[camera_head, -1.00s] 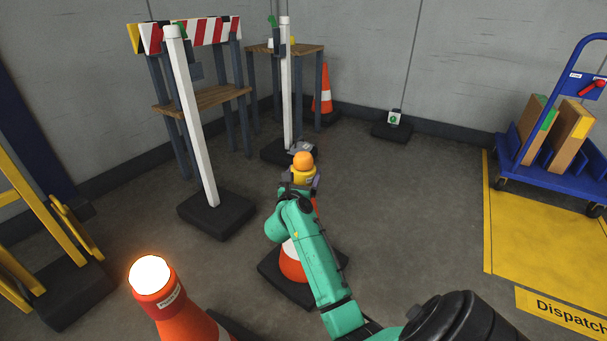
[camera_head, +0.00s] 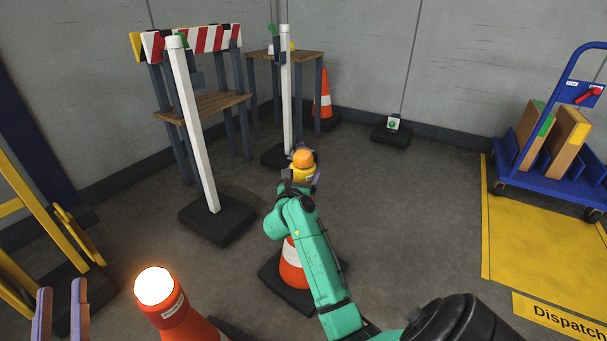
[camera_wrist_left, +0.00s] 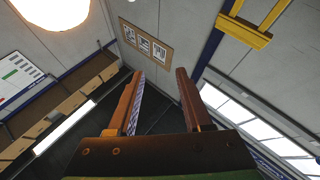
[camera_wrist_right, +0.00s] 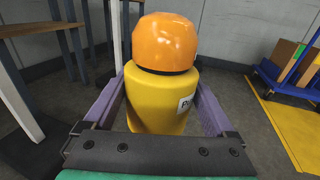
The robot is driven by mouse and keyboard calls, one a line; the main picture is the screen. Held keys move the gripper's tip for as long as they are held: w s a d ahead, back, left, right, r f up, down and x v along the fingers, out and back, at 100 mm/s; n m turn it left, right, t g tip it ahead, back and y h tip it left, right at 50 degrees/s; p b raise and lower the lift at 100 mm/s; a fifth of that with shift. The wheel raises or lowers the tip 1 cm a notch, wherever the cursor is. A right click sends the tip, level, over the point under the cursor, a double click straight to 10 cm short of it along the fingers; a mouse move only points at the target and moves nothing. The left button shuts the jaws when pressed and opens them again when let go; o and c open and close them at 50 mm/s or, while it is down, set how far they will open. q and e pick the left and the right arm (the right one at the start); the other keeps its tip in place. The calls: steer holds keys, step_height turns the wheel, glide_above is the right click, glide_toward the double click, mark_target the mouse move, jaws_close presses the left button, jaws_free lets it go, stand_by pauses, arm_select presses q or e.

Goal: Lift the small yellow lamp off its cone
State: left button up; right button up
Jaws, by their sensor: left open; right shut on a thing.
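The small yellow lamp (camera_head: 302,174) has an orange dome and sits above an orange and white cone (camera_head: 292,268) on a black base. My right gripper (camera_head: 301,179) is shut around the lamp's yellow body. In the right wrist view the lamp (camera_wrist_right: 160,98) stands upright between the two fingers. My right arm hides the top of the cone, so I cannot tell whether the lamp touches it. My left gripper (camera_head: 62,310) is open and empty at the lower left of the head view. Its two fingers stand apart in the left wrist view (camera_wrist_left: 158,100).
A taller orange marker with a glowing lamp (camera_head: 155,287) stands close to my left gripper. White posts on black bases (camera_head: 217,217) and wooden stands are behind. A blue trolley (camera_head: 556,181) with boxes is at right. Floor is clear between.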

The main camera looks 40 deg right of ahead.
mark_target(303, 150)
arm_select(q)
step_height(303, 150, down, 12)
steer(key=s+d+f+g+y+p, duration=0.1)
steer(key=s+g, duration=0.1)
steer(key=g, duration=0.2)
arm_select(e)
step_height(303, 150, up, 2)
steer(key=shift+r, duration=0.25)
arm_select(q)
steer(key=s+d+f+n+g+y+p, duration=0.15)
steer(key=s+f+g, duration=0.25)
steer(key=s+f, duration=0.6)
arm_select(e)
step_height(303, 150, up, 2)
steer(key=shift+r, duration=0.2)
step_height(303, 150, up, 4)
steer(key=shift+f+p, duration=0.2)
steer(key=shift+p, duration=0.95)
step_height(303, 150, up, 7)
steer(key=p, duration=0.3)
steer(key=shift+f, duration=0.15)
arm_select(q)
steer(key=shift+s+a+r+m+g, duration=0.1)
steer(key=shift+s+r+m+g, duration=0.1)
steer(key=shift+g, duration=0.55)
steer(key=shift+s+a+r+m+g, duration=0.1)
steer(key=shift+s+r+g, duration=0.1)
steer(key=shift+g, duration=0.55)
arm_select(e)
steer(key=shift+r, duration=0.45)
